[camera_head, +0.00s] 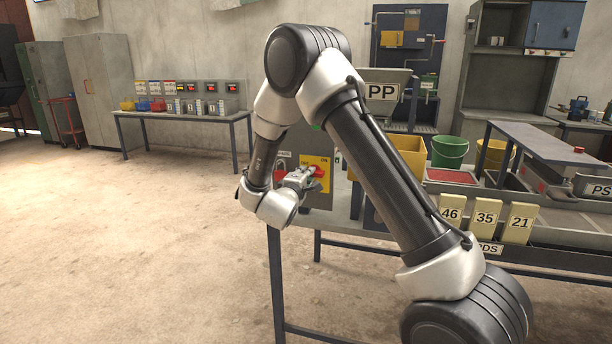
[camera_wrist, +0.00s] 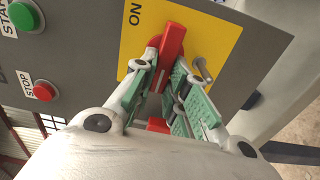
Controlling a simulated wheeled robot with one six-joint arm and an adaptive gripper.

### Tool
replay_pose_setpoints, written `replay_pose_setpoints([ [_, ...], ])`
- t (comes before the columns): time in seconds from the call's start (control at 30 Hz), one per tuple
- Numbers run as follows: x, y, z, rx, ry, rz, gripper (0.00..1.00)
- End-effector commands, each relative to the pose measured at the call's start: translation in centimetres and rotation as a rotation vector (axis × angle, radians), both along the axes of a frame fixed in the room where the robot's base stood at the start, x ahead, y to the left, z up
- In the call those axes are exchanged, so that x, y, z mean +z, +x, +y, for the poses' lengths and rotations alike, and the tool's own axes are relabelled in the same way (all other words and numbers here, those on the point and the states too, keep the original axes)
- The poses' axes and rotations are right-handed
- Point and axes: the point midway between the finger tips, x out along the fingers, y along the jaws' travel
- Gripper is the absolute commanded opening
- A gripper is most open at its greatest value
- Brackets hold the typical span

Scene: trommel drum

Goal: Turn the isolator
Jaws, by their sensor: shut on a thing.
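The isolator is a red handle (camera_wrist: 174,38) on a yellow plate (camera_wrist: 207,38) fixed to a grey panel. In the wrist view the plate's "ON" mark shows to the upper left of the handle. In the head view the yellow plate (camera_head: 326,186) and red handle (camera_head: 318,171) show just right of my gripper (camera_head: 300,178). My gripper (camera_wrist: 163,75) has its green-padded fingers on both sides of the red handle and is shut on it. The fingers hide part of the handle. A small metal pin (camera_wrist: 203,70) sticks out right of it.
A green START button (camera_wrist: 25,16) and a red STOP button (camera_wrist: 44,91) are left of the plate. Yellow number blocks (camera_head: 485,218) stand on the bench at right. The floor at left is clear.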

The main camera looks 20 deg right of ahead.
Motion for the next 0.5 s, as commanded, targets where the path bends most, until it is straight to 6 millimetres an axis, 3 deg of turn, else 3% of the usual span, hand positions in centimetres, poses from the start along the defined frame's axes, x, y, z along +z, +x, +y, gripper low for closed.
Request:
replay_pose_setpoints([
  [0.5, -0.2, 0.0, 0.1, 0.002, -0.038, 0.03, 0.0],
])
